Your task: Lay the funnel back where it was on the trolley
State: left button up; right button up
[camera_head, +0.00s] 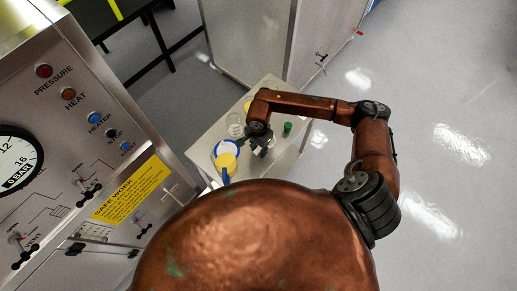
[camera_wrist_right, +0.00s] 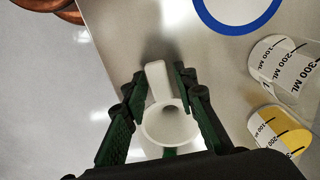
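The white funnel (camera_wrist_right: 171,124) shows in the right wrist view, its round mouth toward the camera and a flat white tab reaching away from it. My right gripper (camera_wrist_right: 162,84) has its green-padded fingers on either side of this tab and appears shut on it. Whether the funnel touches the trolley top is hard to tell. In the head view my right gripper (camera_head: 263,145) is over the grey trolley (camera_head: 285,152), and the funnel is hard to make out there. My left gripper is not in view.
On the trolley are a blue-rimmed white disc (camera_wrist_right: 240,28), a clear beaker (camera_wrist_right: 283,65), a beaker with yellow contents (camera_wrist_right: 278,132) and a green item (camera_head: 287,127). The control panel (camera_head: 75,130) stands to the left, a grey cabinet (camera_head: 250,40) behind. Open floor lies right.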

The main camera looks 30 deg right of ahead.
jog(key=shift+o, duration=0.4)
jog(key=shift+r, duration=0.1)
jog(key=shift+r, duration=0.15)
notch_tip(320, 180, up, 12)
jog(key=shift+b, duration=0.4)
